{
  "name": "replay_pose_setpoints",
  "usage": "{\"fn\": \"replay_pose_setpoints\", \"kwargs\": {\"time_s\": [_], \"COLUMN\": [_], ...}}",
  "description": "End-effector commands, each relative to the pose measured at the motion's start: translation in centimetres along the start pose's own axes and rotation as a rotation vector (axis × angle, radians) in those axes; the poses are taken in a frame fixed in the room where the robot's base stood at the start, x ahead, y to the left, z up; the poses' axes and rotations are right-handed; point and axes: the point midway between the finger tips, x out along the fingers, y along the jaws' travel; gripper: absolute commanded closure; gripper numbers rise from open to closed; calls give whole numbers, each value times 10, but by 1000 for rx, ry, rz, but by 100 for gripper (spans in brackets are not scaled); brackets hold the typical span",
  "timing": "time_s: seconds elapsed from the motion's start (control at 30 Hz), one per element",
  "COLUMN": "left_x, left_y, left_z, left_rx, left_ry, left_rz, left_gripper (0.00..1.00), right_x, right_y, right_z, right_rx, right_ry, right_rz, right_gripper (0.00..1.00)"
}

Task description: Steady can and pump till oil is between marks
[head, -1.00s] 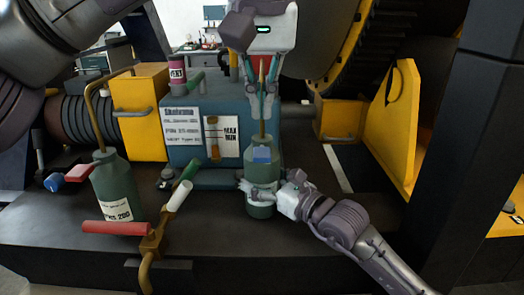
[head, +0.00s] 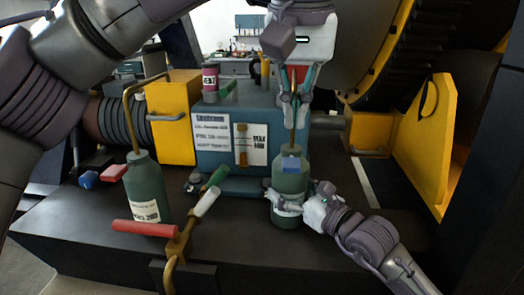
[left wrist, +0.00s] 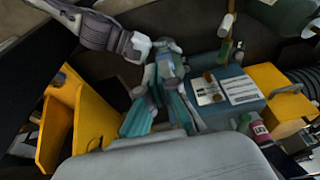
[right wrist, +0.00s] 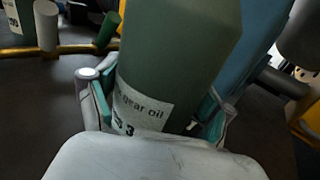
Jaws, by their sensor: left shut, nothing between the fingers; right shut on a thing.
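A green oil can (head: 288,181) with a thin brass stem and a blue patch stands upright on the dark deck. My right gripper (head: 288,207) is shut on its lower body; the right wrist view shows the fingers on both sides of the can (right wrist: 180,50), with a "gear oil" label. My left gripper (head: 296,122) is shut above the can, its fingertips by the brass stem, holding nothing. In the left wrist view the can (left wrist: 167,66) lies just beyond the fingertips. The sight gauge (head: 241,146) with MAX and MIN marks is on the blue housing; its oil level is too small to read.
Another green can (head: 147,183) with a bent spout stands at the left. A brass valve with a red handle (head: 144,228) and a white-and-green handle rises in front. A yellow box (head: 174,120) and yellow bracket (head: 425,140) flank the blue housing (head: 215,168).

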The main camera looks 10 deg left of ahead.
Motion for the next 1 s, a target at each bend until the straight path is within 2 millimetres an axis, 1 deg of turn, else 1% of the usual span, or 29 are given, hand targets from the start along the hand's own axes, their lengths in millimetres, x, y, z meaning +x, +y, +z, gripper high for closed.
{"fn": "replay_pose_setpoints", "kwargs": {"time_s": [0.07,0.2,0.3,0.67,0.77,1.0], "left_x": [6,25,31,34,41,71], "left_y": [0,1,2,1,0,0], "left_z": [-6,-26,-34,-35,-35,-35], "left_rx": [-1,-1,2,2,1,2], "left_ry": [-3,-2,1,2,1,0], "left_rz": [1,4,4,2,1,1], "left_gripper": [100,100,100,100,100,100], "right_x": [0,0,0,0,0,0], "right_y": [0,0,0,0,0,0], "right_z": [0,0,0,0,0,-1], "right_rx": [0,0,0,0,0,0], "right_ry": [0,0,0,1,1,1], "right_rz": [-1,0,0,0,0,0], "right_gripper": [89,89,89,89,89,89]}}
